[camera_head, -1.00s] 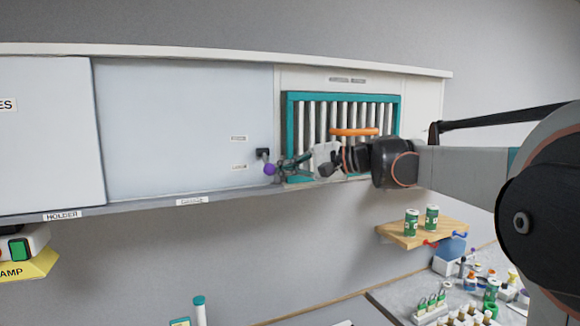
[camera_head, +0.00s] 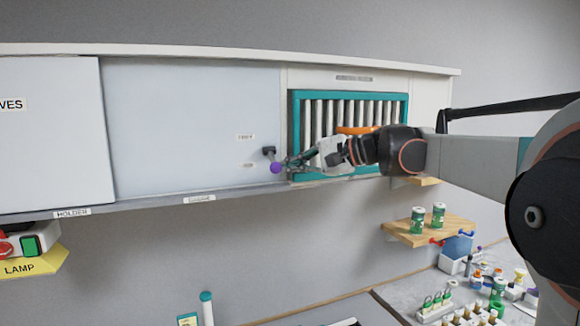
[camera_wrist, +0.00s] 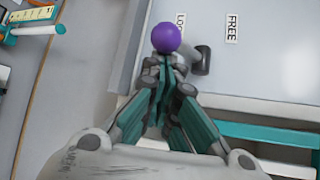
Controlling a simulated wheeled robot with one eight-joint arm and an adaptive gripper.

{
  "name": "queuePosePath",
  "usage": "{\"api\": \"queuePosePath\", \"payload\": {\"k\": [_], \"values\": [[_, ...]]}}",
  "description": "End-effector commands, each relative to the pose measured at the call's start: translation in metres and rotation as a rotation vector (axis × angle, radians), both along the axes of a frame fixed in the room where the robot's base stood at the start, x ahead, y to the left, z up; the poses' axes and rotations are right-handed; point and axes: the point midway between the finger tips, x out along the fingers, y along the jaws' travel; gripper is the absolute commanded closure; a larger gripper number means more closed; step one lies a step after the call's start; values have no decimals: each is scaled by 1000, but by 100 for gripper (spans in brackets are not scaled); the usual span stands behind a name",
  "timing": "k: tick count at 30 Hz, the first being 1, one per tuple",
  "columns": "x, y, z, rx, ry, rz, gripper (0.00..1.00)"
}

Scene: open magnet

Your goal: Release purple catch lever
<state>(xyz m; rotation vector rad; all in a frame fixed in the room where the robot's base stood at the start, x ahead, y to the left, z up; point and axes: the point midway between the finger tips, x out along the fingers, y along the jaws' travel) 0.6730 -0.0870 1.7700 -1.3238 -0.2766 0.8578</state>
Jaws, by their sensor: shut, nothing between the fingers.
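The purple catch lever (camera_head: 276,168) has a round purple knob on a short grey stem and a dark pivot on the pale cabinet panel. It hangs down from the pivot in the head view. In the wrist view the purple knob (camera_wrist: 166,37) lies by a partly hidden label beginning "LO" (camera_wrist: 181,22), and the "FREE" label (camera_wrist: 232,28) is farther right. My gripper (camera_head: 288,165) is shut and empty just right of the knob. In the wrist view its fingertips (camera_wrist: 168,63) end right at the knob; I cannot tell whether they touch it.
A teal-framed grille (camera_head: 293,130) with an orange handle (camera_head: 355,130) stands right of the lever, partly behind my gripper. A ledge (camera_head: 150,204) runs under the panel. Below right are a wooden shelf (camera_head: 400,232) with green cans and a cluttered bench.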

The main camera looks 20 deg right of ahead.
Motion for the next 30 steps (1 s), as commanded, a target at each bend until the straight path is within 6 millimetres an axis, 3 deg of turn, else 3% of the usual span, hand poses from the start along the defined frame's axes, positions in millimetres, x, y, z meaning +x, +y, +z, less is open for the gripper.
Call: {"api": "queuePosePath", "payload": {"k": [14,27,30], "values": [[-3,0,5,0,109,0,100],[-10,1,19,0,403,2,100],[-13,1,22,-1,405,1,100]]}}
